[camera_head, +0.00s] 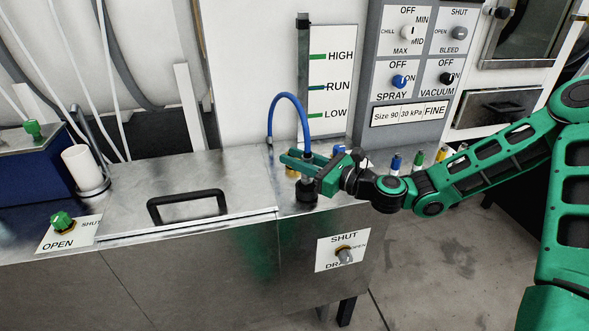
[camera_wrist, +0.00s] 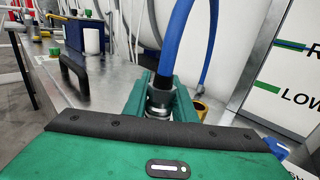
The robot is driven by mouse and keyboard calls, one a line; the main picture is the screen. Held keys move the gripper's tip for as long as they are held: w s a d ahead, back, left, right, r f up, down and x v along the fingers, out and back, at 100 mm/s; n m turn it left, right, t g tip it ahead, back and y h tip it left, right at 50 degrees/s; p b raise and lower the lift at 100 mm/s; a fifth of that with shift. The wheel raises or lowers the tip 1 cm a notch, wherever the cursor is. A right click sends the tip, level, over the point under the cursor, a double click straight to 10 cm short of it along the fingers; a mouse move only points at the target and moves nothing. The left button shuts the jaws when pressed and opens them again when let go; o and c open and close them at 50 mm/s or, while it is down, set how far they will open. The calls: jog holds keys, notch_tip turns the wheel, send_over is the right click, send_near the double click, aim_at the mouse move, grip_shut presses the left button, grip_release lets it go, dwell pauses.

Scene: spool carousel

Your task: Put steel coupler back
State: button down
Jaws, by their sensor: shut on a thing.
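The steel coupler (camera_wrist: 160,98) is on the end of a blue hose (camera_head: 288,95) that arches up from the steel bench top. My gripper (camera_head: 306,166) is shut on the coupler, with one green finger on each side of it in the wrist view. The hose (camera_wrist: 176,50) rises from the coupler there. In the head view the fingers mostly hide the coupler. A dark round fitting (camera_head: 306,192) shows just below the fingers near the bench's front right edge. I cannot tell whether the coupler touches it.
A black lid handle (camera_head: 187,204) stands left of my gripper. Several colour-topped fittings (camera_head: 395,162) stand to the right, close to my arm. A gauge panel marked HIGH, RUN and LOW (camera_head: 331,98) is behind. A drain valve (camera_head: 344,254) is on the bench front. A yellow ring-like part (camera_wrist: 200,107) shows beside the fingers.

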jog(key=shift+f, duration=1.7)
jog(key=c, duration=1.5)
grip_release()
jog(key=shift+f, duration=0.1)
jog(key=shift+o, duration=0.2)
jog(key=v, duration=1.2)
